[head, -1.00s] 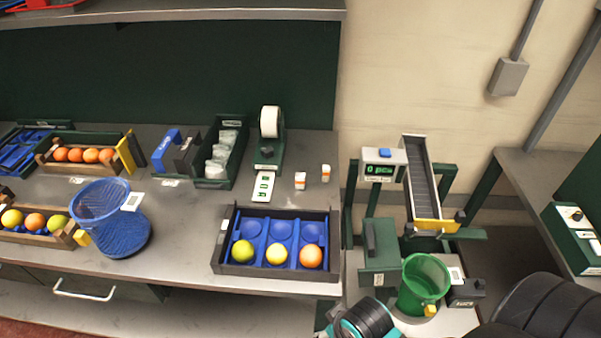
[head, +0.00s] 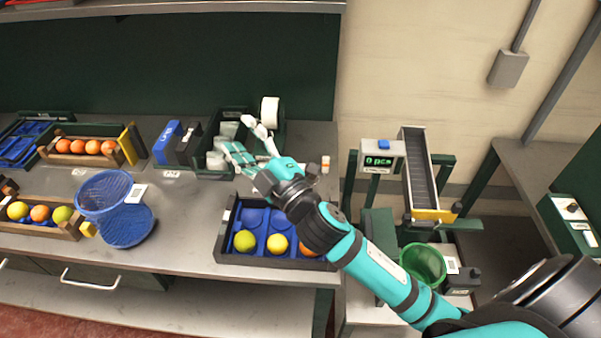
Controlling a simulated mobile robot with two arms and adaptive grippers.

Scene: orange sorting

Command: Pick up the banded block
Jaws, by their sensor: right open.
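A small white block with an orange band (head: 325,164) stands on the bench, just right of my right gripper's wrist. A second similar block is not visible now; my right arm covers that spot. My right gripper (head: 240,137) is open, reaching in from the lower right. Nothing shows between the fingers. My left gripper is not in view.
A dark tray (head: 222,235) with blue cups and fruit lies under my right arm. A white tape roll (head: 270,112) stands behind the gripper. A green bin (head: 237,125) is close to the fingers. A blue mesh basket (head: 127,225) stands left; a counter display (head: 378,160) stands right.

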